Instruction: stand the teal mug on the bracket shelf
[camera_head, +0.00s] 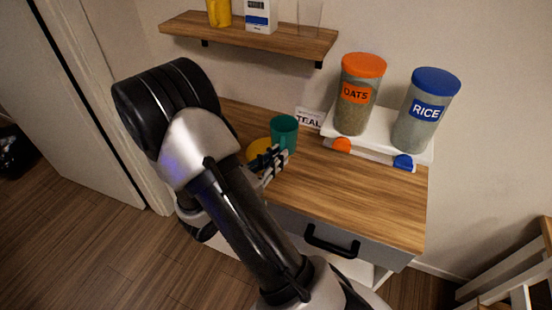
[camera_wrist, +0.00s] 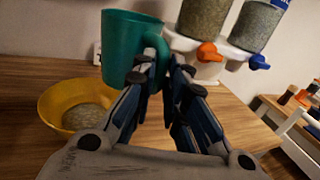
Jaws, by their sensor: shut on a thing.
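The teal mug (camera_head: 284,133) is over the back of the wooden cabinet top in the head view. In the wrist view the mug (camera_wrist: 128,50) is slightly tilted, with its handle between my fingers. My gripper (camera_head: 272,165) is shut on the mug's handle; it also shows in the wrist view (camera_wrist: 162,85). I cannot tell whether the mug's base touches the cabinet top. The wooden bracket shelf (camera_head: 290,40) is on the wall above and behind the mug. It carries a yellow cup (camera_head: 219,12), a white and blue carton (camera_head: 261,15) and a clear glass (camera_head: 309,14).
A yellow bowl (camera_wrist: 50,104) with pale contents stands beside the mug. An oats dispenser (camera_head: 357,95) and a rice dispenser (camera_head: 425,110) stand on a white base at the right. A TEAL card (camera_head: 309,118) is behind the mug. The cabinet's front right top (camera_head: 370,205) is clear.

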